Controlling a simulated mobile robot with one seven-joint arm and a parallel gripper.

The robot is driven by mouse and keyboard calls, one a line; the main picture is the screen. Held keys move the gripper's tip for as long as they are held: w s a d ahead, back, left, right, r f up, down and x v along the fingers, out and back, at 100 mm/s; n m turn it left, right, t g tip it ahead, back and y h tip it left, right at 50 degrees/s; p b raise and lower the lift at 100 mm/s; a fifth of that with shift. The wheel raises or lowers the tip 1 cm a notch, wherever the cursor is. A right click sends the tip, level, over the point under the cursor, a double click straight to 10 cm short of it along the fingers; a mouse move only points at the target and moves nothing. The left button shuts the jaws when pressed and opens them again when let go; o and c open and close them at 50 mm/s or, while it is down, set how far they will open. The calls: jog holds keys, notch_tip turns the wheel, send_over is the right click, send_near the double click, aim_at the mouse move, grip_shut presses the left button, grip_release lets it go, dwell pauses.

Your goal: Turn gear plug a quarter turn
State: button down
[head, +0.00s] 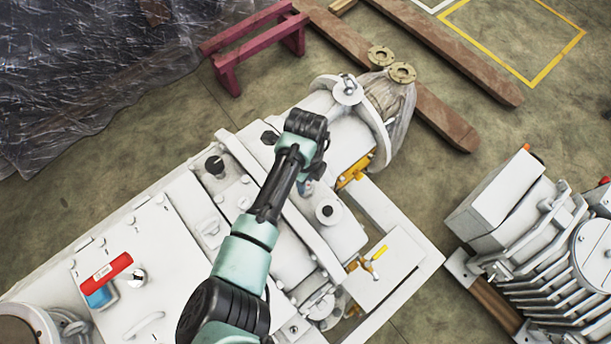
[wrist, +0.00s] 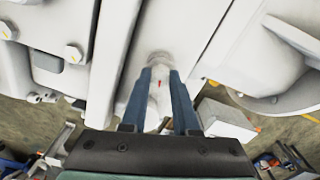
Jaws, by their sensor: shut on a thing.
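In the wrist view the two blue fingers of my gripper (wrist: 160,88) are closed around a pale white plug (wrist: 158,98) with a small red mark, which I take to be the gear plug. The plug sits against the white machine housing, between the fingers. In the head view my arm reaches over the white machine (head: 165,245), and its wrist covers most of my gripper (head: 306,186) and the plug. The plug's exact angle cannot be told.
A second finned machine (head: 545,235) stands at the right. A red stand (head: 255,48) and wooden beams (head: 430,100) lie behind. Bolts (wrist: 73,54) and ribs on the housing surround my gripper. A red-handled part (head: 105,270) sits on the machine at left.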

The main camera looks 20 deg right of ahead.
jog(key=n+p, duration=0.1)
jog(key=n, duration=0.3)
jog(key=shift+p, duration=0.3)
jog(key=shift+f+n, duration=0.1)
jog(key=shift+n, duration=1)
jog(key=c, duration=0.6)
grip_release()
notch_tip(320, 180, up, 13)
jog(key=shift+b, duration=0.3)
